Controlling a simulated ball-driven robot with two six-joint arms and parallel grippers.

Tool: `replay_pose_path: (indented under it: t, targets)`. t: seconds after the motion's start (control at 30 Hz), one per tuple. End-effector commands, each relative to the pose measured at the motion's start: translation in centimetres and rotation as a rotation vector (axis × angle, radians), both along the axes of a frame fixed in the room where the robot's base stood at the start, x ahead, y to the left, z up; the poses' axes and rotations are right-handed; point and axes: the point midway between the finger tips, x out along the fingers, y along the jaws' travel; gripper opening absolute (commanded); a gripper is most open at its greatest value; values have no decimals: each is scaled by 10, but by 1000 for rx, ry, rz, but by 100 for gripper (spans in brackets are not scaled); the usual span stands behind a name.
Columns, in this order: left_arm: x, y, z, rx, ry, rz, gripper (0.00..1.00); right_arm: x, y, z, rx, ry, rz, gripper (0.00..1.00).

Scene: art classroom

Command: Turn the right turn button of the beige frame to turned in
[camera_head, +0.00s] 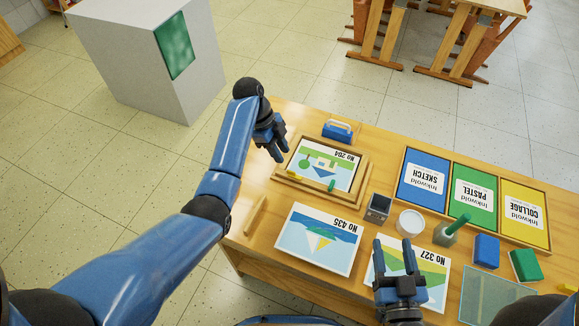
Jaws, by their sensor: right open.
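The beige frame (362,176) lies on the table with a picture marked No 204 (318,167) in it. How far each is turned is too small to tell. My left gripper (279,143) is above the frame's far left corner, its fingers apart and empty. My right gripper (396,256) is open and empty over the picture No 327 (432,268), nearer than the frame.
A tray of coloured pads (549,244) is at right.

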Motion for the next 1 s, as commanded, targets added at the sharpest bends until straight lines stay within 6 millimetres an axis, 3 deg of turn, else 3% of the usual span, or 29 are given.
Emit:
replay_pose_path:
  t: [0.3,0.5,0.93,1.0]
  targets:
    - [-8,-19,-47,0,2,0,32,0,0,6,0,0,0,57]
    - [-11,-26,-67,0,1,2,32,0,0,6,0,0,0,57]
    - [-12,-29,-75,0,-1,3,32,0,0,6,0,0,0,57]
    - [-12,-29,-75,0,-1,3,24,0,0,6,0,0,0,57]
